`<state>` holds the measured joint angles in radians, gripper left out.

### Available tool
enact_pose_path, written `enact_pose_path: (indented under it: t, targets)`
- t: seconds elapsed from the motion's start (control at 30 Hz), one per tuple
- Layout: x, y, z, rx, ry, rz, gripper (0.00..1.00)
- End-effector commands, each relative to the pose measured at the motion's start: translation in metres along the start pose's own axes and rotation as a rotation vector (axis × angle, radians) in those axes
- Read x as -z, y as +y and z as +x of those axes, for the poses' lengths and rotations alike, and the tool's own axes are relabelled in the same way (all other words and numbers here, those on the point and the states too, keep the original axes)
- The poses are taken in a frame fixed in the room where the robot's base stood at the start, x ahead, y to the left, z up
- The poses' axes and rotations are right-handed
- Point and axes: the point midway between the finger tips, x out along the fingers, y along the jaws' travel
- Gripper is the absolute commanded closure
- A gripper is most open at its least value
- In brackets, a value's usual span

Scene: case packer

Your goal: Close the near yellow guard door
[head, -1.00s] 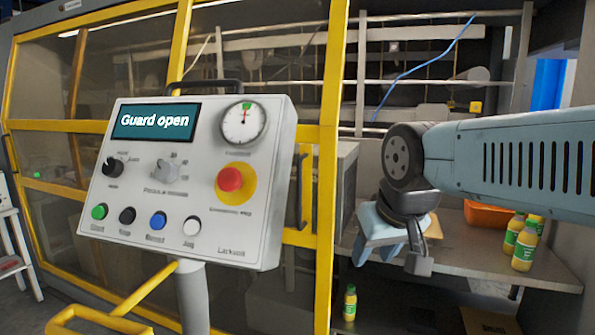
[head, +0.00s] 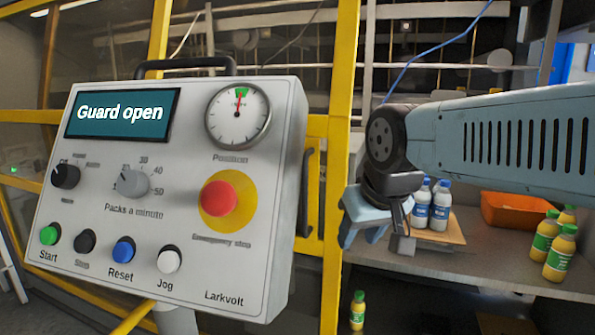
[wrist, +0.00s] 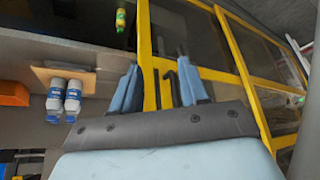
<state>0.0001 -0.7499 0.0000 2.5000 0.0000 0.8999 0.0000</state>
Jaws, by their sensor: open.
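The yellow guard door frame (head: 343,100) stands behind the control panel, with the open machine bay to its right. A dark bar handle (head: 306,192) shows on it beside the panel's right edge. My gripper (head: 375,240) is open and empty, just right of the frame's upright. In the wrist view, the yellow door frame (wrist: 147,45) runs between my spread fingers (wrist: 160,65), and a dark hooked part (wrist: 169,80), likely the handle, lies between them. I cannot tell whether anything touches. The panel screen (head: 122,113) reads "Guard open".
The control panel (head: 130,215) fills the left front. On the shelf right stand white bottles on a board (head: 457,232), an orange bin (head: 510,210) and yellow bottles (head: 559,255). Another yellow bottle (head: 358,310) stands lower, near the frame.

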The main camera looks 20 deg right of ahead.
Motion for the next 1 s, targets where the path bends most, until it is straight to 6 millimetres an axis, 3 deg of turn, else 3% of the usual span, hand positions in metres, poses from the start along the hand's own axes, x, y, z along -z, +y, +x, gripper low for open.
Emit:
enact_pose_path:
  t: [0.3,0.47,0.57,0.73,1.0]
  targets:
    - [0.001,0.0,-0.001,0.0,0.0,0.001,0.56]
    - [0.024,0.001,-0.009,-0.001,0.001,0.019,0.56]
    - [0.059,-0.002,-0.021,-0.005,0.002,0.05,0.56]
    - [0.135,0.003,-0.042,-0.022,0.006,0.127,0.56]
    - [0.235,0.007,-0.059,-0.057,0.017,0.24,0.56]
